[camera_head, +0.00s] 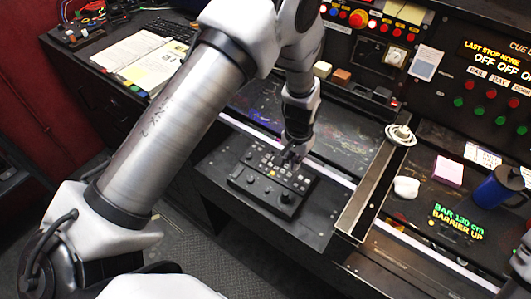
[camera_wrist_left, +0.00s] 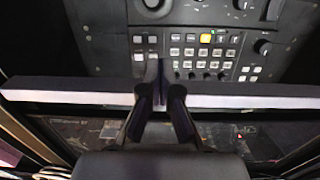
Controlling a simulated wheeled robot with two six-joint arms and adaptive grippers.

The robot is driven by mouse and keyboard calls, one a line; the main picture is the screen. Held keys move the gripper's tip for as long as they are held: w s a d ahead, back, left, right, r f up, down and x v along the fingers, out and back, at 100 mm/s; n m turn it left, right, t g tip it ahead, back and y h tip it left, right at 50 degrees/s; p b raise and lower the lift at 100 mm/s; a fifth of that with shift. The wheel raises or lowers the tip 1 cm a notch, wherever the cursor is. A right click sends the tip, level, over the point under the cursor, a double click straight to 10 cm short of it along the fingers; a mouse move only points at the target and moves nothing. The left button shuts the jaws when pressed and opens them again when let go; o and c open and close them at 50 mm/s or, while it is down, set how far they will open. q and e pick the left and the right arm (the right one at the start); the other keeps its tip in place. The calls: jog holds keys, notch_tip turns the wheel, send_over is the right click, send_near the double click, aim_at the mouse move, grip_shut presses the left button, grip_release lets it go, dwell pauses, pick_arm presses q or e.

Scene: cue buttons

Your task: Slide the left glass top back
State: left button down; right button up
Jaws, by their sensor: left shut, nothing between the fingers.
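The left glass top (camera_head: 345,135) is a dark see-through pane with coloured marks beneath it, behind a pale front strip (camera_head: 235,124). In front of the strip, a black control panel (camera_head: 245,187) with keys and knobs lies uncovered. My left gripper (camera_head: 292,156) is shut and empty, low over the panel's back edge near the strip. In the left wrist view, the fingers (camera_wrist_left: 159,80) reach across the pale strip (camera_wrist_left: 70,97) towards the panel keys; I cannot tell whether they touch it. My arm hides part of the pane's left side. My right gripper is not in view.
A raised metal divider (camera_head: 365,195) stands right of the left bay. Beyond it are a white cup-like item (camera_head: 405,187), a pink note block (camera_head: 448,171) and a blue mug (camera_head: 497,188). An open binder (camera_head: 140,58) lies at the back left. Switches and lamps line the back.

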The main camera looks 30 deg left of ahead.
aim_at(329, 121)
pick_arm(q)
jog(key=shift+w+d, duration=0.1)
jog(key=shift+w, duration=1.15)
jog(key=shift+w+d+b, duration=0.2)
jog(key=shift+w+b, duration=0.4)
jog(key=shift+w, duration=1.65)
jog(key=shift+w+d+b, duration=0.15)
jog(key=shift+w+b, duration=0.45)
jog(key=shift+w, duration=1.75)
jog(key=shift+w+d+f+b, duration=0.15)
jog(key=shift+w+b, duration=0.6)
jog(key=shift+w, duration=0.6)
jog(key=shift+w+d+r+b, duration=0.1)
jog(key=shift+w+b, duration=0.65)
jog(key=shift+w, duration=0.55)
jog(key=shift+w+d+b, duration=0.1)
jog(key=shift+w+b, duration=1.2)
jog(key=shift+w, duration=0.4)
